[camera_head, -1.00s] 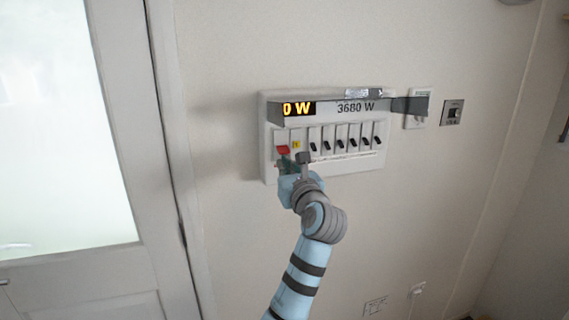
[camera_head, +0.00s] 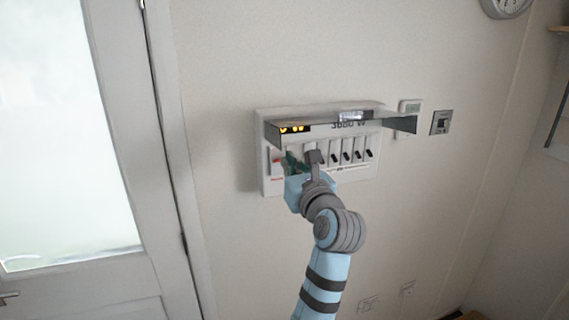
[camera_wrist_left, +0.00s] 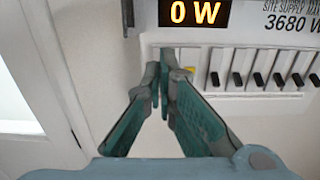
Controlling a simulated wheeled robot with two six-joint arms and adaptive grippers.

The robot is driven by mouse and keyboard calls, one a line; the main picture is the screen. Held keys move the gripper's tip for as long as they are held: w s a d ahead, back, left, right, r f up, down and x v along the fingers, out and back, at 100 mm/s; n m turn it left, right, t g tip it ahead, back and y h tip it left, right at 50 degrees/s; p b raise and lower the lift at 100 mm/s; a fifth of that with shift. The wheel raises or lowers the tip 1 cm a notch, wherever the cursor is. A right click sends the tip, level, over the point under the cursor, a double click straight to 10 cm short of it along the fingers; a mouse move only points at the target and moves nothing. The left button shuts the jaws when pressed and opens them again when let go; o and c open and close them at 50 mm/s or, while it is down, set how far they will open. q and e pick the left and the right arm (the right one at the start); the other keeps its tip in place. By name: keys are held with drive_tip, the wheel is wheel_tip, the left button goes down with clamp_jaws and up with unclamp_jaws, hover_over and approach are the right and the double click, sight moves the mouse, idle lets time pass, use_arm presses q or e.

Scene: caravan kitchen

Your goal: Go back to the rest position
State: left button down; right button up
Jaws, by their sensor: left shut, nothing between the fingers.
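My left gripper (camera_head: 298,160) is in front of the white breaker panel (camera_head: 262,150) on the wall, over the left part of its switch row. The wrist view shows its green-padded fingers (camera_wrist_left: 161,78) brought together, with nothing between them. I cannot tell whether the fingertips touch the panel. The leftmost switch (camera_head: 277,163) shows beside the gripper, with a little red at its foot. Several black-levered switches (camera_head: 347,155) show to the right. The amber display (camera_wrist_left: 194,12) reads "0 W". My right gripper is in neither view.
The panel's raised cover (camera_head: 398,122) juts out above the switches, close over my gripper. A door with a frosted pane (camera_head: 60,150) is on the left. A wall switch (camera_head: 441,122) and a clock (camera_head: 505,5) are on the right.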

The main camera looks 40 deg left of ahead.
use_arm(q)
drive_tip(key=shift+s+d+r, duration=0.1)
drive_tip(key=shift+d+r, duration=0.35)
